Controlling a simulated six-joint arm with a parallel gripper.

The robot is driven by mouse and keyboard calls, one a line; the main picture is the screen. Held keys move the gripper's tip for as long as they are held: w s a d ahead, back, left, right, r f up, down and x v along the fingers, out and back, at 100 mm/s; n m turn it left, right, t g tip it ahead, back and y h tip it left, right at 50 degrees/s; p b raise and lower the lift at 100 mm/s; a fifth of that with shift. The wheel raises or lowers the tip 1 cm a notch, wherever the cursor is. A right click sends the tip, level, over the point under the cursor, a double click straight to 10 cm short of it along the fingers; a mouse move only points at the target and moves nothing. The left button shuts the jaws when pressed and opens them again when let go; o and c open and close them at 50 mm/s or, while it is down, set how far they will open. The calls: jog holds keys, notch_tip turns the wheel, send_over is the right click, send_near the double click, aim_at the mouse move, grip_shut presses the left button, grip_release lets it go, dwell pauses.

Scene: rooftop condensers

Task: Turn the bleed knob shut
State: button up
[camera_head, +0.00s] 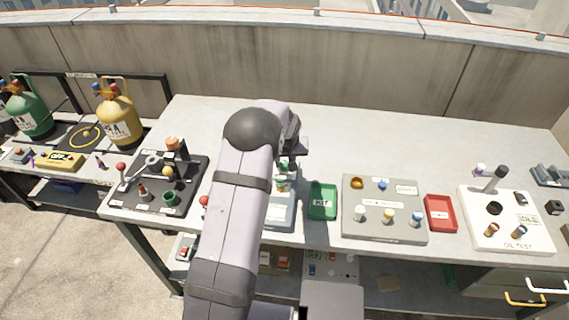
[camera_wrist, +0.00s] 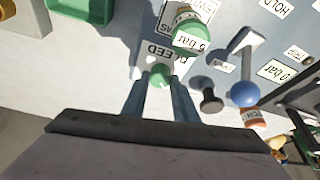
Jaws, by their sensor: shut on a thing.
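The bleed knob (camera_wrist: 160,74) is a small green knob beside the BLEED label (camera_wrist: 158,52) in the wrist view. My gripper (camera_wrist: 159,84) has a finger on each side of it and is shut on it. The knob stands on a grey-blue panel (camera_wrist: 228,18). In the head view this panel (camera_head: 279,218) is partly covered by my arm, and the knob and fingertips cannot be made out clearly there. The knob's turn position cannot be read.
Close to the knob are a green-banded part marked 6 bar (camera_wrist: 192,32), a dark knob (camera_wrist: 210,101) and a blue-ball lever (camera_wrist: 244,94). The green KIT tray (camera_head: 322,216) lies just right of the panel. Bare bench (camera_head: 370,140) lies behind.

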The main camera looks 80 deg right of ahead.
dwell(0.3)
jog(key=o, duration=1.1)
jog(key=shift+c, duration=0.2)
jog(key=b+v, duration=0.2)
jog(key=v, duration=0.5)
jog(key=shift+r+b, duration=0.15)
jog(key=shift+b, duration=0.2)
jog(key=shift+a, duration=0.1)
